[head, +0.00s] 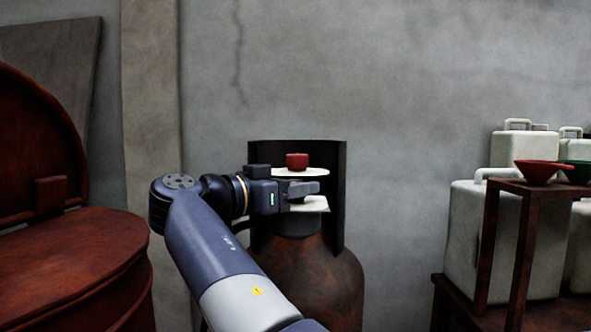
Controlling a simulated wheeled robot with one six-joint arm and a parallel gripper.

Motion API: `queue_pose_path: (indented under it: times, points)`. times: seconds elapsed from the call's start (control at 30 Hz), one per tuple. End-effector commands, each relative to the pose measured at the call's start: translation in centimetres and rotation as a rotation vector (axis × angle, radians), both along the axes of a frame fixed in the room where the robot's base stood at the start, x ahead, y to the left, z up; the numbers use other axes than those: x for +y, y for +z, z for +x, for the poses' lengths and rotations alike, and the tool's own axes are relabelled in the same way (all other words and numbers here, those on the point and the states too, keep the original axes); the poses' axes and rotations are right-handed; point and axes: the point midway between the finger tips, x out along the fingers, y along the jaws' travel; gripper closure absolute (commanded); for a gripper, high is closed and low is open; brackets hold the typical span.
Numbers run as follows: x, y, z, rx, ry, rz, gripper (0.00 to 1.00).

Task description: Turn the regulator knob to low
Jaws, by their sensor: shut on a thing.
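The regulator sits on top of a rusty brown gas cylinder (325,285).
A dark curved shield (338,205) stands around the back and sides of the regulator. A dark red vat (75,265) is at the left. At the right are white canisters (468,235) and a brown stand (522,188) with a red funnel-shaped bowl (540,172). A grey wall closes the back.

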Motion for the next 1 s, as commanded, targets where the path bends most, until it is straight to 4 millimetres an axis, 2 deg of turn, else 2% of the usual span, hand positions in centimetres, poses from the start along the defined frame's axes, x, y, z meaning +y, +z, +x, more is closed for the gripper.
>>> queue_pose_path:
  times: [0.37,0.87,0.9,1.0]
  points:
    - [0.06,-0.2,0.01,0.007,-0.138,0.0,0.86]
    - [0.04,-0.44,-0.04,0.009,-0.153,0.0,0.86]
    - [0.04,-0.42,-0.03,0.008,-0.153,0.0,0.6]
    - [0.02,-0.34,-0.03,0.006,-0.153,0.0,0.52]
